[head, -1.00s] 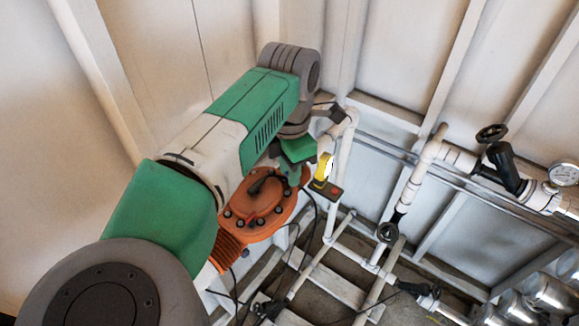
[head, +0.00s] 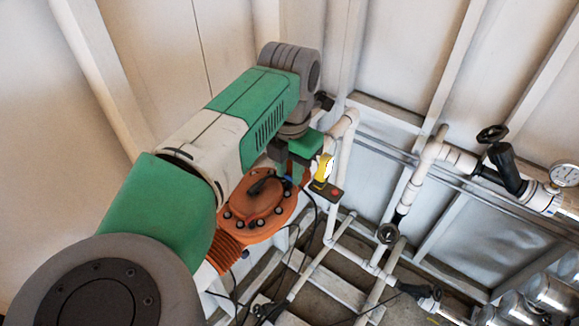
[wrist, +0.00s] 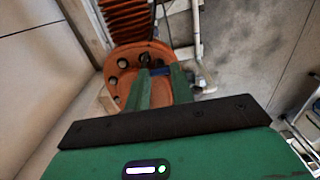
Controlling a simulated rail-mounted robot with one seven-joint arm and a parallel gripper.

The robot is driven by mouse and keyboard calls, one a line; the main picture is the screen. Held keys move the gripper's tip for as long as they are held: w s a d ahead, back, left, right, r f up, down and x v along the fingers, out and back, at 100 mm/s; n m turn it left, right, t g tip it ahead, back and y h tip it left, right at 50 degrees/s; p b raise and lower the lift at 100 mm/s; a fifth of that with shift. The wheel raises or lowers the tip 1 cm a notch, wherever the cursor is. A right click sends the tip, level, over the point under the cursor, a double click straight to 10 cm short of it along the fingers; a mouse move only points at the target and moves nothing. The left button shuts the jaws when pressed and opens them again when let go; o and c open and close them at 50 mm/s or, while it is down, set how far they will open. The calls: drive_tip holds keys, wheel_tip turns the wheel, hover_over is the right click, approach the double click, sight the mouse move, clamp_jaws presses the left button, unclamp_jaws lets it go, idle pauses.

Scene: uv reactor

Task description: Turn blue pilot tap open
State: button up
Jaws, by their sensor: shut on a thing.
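The blue pilot tap (wrist: 160,71) shows as a small blue piece at the tips of my gripper's fingers in the wrist view, in front of the orange flanged body. In the head view only a small bit of blue (head: 287,181) shows below my green gripper. My gripper (wrist: 161,78) has two green fingers reaching to the tap, and it is shut on it. The fingertips partly hide the tap, so its exact angle is hard to tell. In the head view, my wrist and arm hide part of this contact.
The orange flanged body (head: 262,208) with dark bolts lies just beyond my gripper. A yellow-marked box with a red button (head: 327,188) is close on the right. White pipes (head: 345,150) and a black valve (head: 505,165) stand farther right. Cables hang below.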

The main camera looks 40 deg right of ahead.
drive_tip(key=o, duration=1)
wheel_tip(320, 180, up, 8)
drive_tip(key=shift+f+b, duration=0.1)
drive_tip(key=shift+b, duration=0.5)
